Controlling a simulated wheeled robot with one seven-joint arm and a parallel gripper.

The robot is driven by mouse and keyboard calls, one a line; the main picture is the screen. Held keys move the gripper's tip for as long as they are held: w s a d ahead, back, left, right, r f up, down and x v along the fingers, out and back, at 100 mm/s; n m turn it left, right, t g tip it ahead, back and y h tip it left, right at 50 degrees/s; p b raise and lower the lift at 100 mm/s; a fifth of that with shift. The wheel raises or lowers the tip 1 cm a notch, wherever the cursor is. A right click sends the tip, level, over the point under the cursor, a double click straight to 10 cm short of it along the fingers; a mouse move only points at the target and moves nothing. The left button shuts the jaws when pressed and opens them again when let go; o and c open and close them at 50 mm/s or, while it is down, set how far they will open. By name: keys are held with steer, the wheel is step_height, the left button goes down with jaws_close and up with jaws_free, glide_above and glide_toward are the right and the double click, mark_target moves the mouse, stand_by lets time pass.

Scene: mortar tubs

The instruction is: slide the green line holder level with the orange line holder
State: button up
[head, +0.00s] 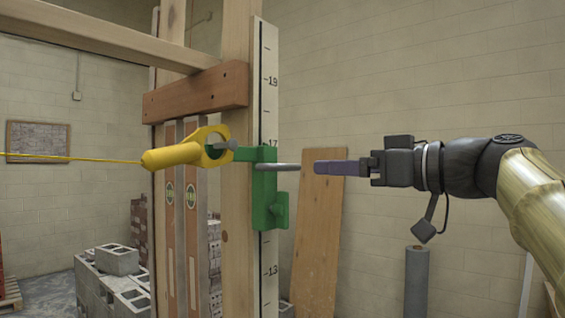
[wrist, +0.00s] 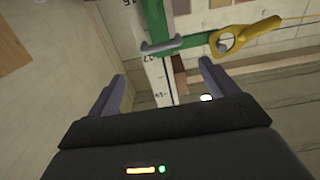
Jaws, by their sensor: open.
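The green line holder (head: 264,190) sits on the wooden post, over the numbered scale, just below the 1.7 mark. A grey bar handle sticks out from it to the right. In the wrist view the green holder (wrist: 155,18) is at the top, with the grey handle (wrist: 160,46) across it. My gripper (head: 317,168) is open, its purple fingers level with the handle and a little right of its end. In the wrist view my gripper (wrist: 162,72) has its fingers spread apart either side of the handle's line, with nothing between them. I cannot clearly make out an orange line holder.
A yellow line block (head: 175,156) hangs on the green holder's arm, its yellow line running left. The scale (head: 268,100) runs up the post. A brown crosspiece (head: 195,92) is above. Concrete blocks (head: 117,260) stand low left; a plywood sheet (head: 318,240) leans behind.

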mark_target(292, 167)
steer(key=p+x, duration=0.5)
steer(key=x, duration=0.8)
steer(key=shift+r, duration=0.15)
steer(key=shift+w+a, duration=0.2)
steer(key=shift+a, duration=0.05)
